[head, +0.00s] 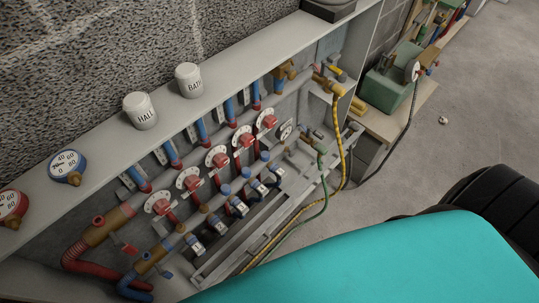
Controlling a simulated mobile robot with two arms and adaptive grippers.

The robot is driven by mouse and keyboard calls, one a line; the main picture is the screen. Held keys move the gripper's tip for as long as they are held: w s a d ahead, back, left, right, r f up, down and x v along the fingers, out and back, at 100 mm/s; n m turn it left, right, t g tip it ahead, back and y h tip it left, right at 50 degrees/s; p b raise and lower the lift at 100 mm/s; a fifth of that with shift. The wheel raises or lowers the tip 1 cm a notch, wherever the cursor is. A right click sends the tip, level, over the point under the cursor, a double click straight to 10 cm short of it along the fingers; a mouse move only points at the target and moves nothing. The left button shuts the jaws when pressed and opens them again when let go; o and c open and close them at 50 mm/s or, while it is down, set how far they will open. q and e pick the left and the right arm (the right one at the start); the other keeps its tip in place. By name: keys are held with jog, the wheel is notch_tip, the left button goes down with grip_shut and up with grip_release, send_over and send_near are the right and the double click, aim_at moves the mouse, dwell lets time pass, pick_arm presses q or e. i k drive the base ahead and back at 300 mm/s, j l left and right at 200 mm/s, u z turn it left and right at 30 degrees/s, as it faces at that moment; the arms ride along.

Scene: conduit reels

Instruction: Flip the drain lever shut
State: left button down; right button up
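An open grey manifold cabinet (105,150) stands against the wall. At its right end a brass fitting (328,84) joins a yellow hose (341,125). A small yellow lever (337,72) sits just above that fitting. Lower down, a green-ended fitting (320,148) joins a green hose (325,190). At the left end are a red lever (126,249) and a blue lever (165,272). I cannot tell which lever is the drain lever or how it is set. Neither of my grippers is in view.
White pots marked HALL (140,111) and BATH (188,80), a blue gauge (67,167) and a red gauge (11,206) are on the cabinet's top ledge. A green machine (385,88) stands on a bench at right. Open floor (460,130) lies right of it.

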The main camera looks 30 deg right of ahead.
aim_at(316, 133)
jog(key=z, duration=0.35)
jog(key=i+l+z, duration=0.25)
jog(key=l, duration=0.2)
jog(key=i+l+z, duration=0.25)
jog(key=l, duration=0.15)
